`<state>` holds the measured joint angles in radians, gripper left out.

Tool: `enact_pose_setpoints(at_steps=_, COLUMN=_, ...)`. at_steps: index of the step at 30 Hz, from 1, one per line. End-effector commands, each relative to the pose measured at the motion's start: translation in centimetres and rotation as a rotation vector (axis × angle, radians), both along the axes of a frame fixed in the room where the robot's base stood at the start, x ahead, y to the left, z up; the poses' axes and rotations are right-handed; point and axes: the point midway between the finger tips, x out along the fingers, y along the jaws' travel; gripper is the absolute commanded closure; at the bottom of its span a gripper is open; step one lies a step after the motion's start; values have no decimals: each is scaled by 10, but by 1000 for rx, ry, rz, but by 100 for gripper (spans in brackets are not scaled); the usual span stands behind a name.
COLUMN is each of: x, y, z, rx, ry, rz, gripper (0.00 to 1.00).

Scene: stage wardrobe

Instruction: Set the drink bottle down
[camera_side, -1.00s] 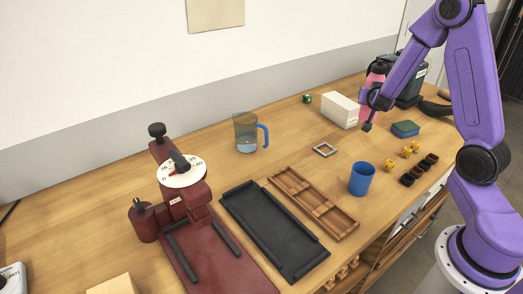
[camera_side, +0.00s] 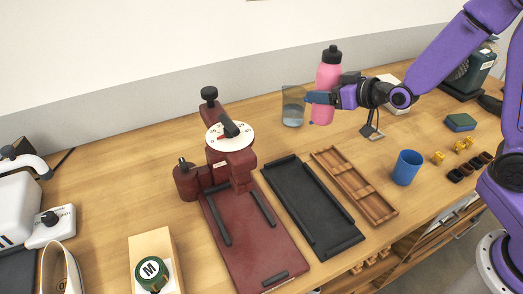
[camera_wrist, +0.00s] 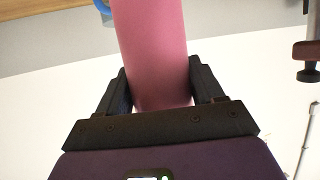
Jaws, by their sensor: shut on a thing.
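The drink bottle (camera_side: 329,75) is pink with a black cap and upright in the side view. My gripper (camera_side: 322,98) reaches in from the right and is shut around the bottle's body. In the wrist view the pink bottle (camera_wrist: 150,45) sits between the two black fingers of my gripper (camera_wrist: 160,88). The bottle's base is out of the wrist view. I cannot tell from the side view whether the base touches the table.
The glass jug (camera_side: 291,107) is close by on the left. A black tray (camera_side: 310,212), a wooden tray (camera_side: 355,186) and a blue cup (camera_side: 407,168) lie nearer the camera. A dark red press (camera_side: 236,168) stands left. Bare wood (camera_side: 345,143) lies in front of the bottle.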

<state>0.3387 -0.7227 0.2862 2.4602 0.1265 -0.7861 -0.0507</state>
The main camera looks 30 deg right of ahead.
Motion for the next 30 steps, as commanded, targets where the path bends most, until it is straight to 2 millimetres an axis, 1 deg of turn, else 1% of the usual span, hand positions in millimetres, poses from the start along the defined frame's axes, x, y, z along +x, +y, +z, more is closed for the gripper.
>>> enact_pose_setpoints(at_steps=1, x=-7, y=19, z=2, rx=1, ry=-4, rz=62, gripper=87)
enact_pose_setpoints(at_steps=3, x=-16, y=41, z=2, rx=1, ry=-3, rz=135, gripper=87)
enact_pose_setpoints(at_steps=6, x=-27, y=64, z=3, rx=2, ry=-4, rz=218, gripper=87)
enact_pose_setpoints(at_steps=10, x=-37, y=80, z=3, rx=3, ry=-4, rz=281, gripper=87)
enact_pose_setpoints(at_steps=13, x=-36, y=87, z=1, rx=1, ry=-3, rz=302, gripper=87)
enact_pose_setpoints(at_steps=17, x=-22, y=93, z=-7, rx=1, ry=-1, rz=304, gripper=87)
enact_pose_setpoints(at_steps=29, x=45, y=118, z=-38, rx=2, ry=-3, rz=303, gripper=87)
enact_pose_setpoints(at_steps=30, x=49, y=120, z=-44, rx=0, ry=-2, rz=303, gripper=87)
